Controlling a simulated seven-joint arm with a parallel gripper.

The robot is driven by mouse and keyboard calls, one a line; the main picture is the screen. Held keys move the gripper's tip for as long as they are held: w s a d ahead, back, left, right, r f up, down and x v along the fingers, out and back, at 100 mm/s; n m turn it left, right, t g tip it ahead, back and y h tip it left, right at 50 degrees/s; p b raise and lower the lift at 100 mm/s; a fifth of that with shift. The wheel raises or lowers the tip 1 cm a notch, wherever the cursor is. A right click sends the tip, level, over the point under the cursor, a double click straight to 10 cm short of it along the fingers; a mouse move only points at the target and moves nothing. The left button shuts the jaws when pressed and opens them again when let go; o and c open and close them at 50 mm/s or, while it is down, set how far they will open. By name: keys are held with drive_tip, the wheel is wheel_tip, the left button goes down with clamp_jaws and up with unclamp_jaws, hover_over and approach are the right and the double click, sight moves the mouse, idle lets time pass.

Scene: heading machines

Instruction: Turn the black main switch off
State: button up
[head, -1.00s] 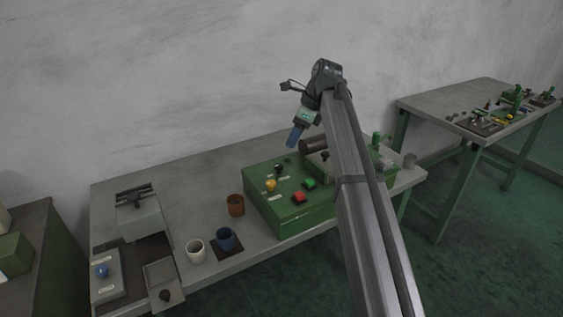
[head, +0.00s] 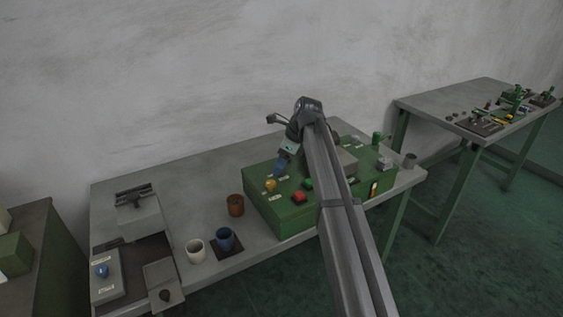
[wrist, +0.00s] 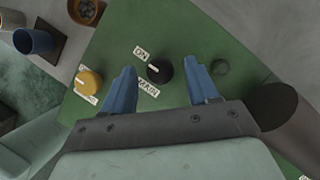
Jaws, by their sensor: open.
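The black main switch (wrist: 159,71) is a round knob on the green control box (head: 262,208). In the wrist view it has an "ON" label at its upper left and a "MAIN" label below it. My gripper (wrist: 166,78) is open, with its two blue fingers on either side of the black knob and a gap on both sides. I cannot tell how far above the box the fingertips are. In the head view my gripper (head: 279,172) is over the back left of the box, and it hides the black switch.
Red (head: 299,197) and green (head: 308,184) buttons are near the box's front. A brown cup (head: 235,205) stands left of the box.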

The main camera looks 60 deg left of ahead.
drive_tip(key=c, duration=1)
drive_tip(key=shift+c, duration=0.2)
drive_tip(key=shift+n, duration=0.4)
drive_tip(key=n, duration=0.1)
drive_tip(key=n+h, duration=0.1)
drive_tip(key=n, duration=0.1)
drive_tip(key=n+g+h, duration=0.1)
drive_tip(key=n, duration=0.1)
drive_tip(key=shift+w+a, duration=0.15)
drive_tip(key=shift+a, duration=0.15)
drive_tip(key=n+h, duration=0.1)
drive_tip(key=n, duration=0.2)
drive_tip(key=n+h, duration=0.1)
drive_tip(key=n, duration=0.2)
drive_tip(key=shift+a, duration=0.15)
drive_tip(key=o, duration=1)
